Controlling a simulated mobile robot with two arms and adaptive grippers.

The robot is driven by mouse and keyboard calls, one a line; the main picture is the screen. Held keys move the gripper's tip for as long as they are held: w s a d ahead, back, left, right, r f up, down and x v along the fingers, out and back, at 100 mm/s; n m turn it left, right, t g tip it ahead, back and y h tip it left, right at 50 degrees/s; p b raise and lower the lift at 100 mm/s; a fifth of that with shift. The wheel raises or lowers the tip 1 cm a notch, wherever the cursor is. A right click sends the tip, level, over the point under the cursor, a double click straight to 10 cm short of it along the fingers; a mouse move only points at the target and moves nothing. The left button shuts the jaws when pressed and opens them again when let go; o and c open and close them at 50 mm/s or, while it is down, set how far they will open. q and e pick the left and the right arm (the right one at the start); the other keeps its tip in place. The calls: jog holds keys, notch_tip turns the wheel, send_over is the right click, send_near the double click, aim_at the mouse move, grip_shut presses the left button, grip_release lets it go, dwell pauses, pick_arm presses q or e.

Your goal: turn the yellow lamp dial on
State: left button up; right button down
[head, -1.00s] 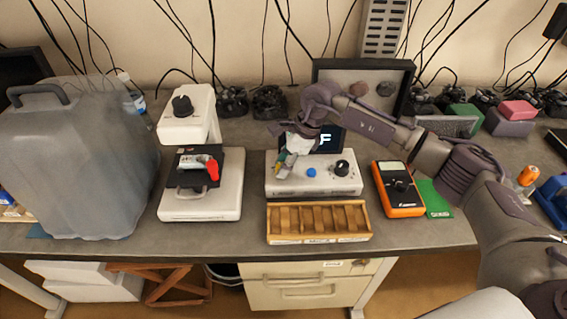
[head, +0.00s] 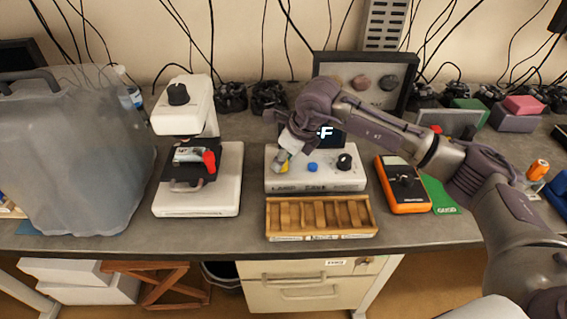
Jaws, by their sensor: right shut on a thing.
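A white control box (head: 330,181) stands on the grey bench, with a dark screen (head: 326,132) behind its panel showing part of a letter. A yellow dial (head: 284,169) sits at the left of its panel, partly covered by my right gripper. A blue button (head: 312,167) and a black knob (head: 344,161) are to its right. My right gripper (head: 282,161) reaches down from above and is shut on the yellow dial. The dial's pointer and its exact angle are hidden. My left gripper is out of view.
A wooden slotted tray (head: 320,218) lies in front of the box. A white microscope-like device (head: 197,184) stands to the left, beside a large translucent container (head: 75,160). An orange multimeter (head: 401,184) and a green card (head: 439,196) lie to the right.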

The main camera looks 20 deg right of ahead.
jog(key=m+h+b, duration=0.1)
jog(key=m+b, duration=0.1)
jog(key=m, duration=0.1)
jog(key=m+t+h+b, duration=0.1)
jog(key=m+b, duration=0.2)
jog(key=shift+a+f, duration=0.1)
jog(key=shift+a, duration=0.05)
jog(key=shift+r+m+h+b, duration=0.1)
jog(key=shift+m+h+b, duration=0.4)
jog(key=shift+m+b, duration=0.5)
jog(key=shift+r+m+h+b, duration=0.1)
jog(key=shift+m+h+b, duration=0.45)
jog(key=shift+m, duration=0.85)
jog(key=c, duration=0.8)
grip_release()
jog(key=v, duration=1.2)
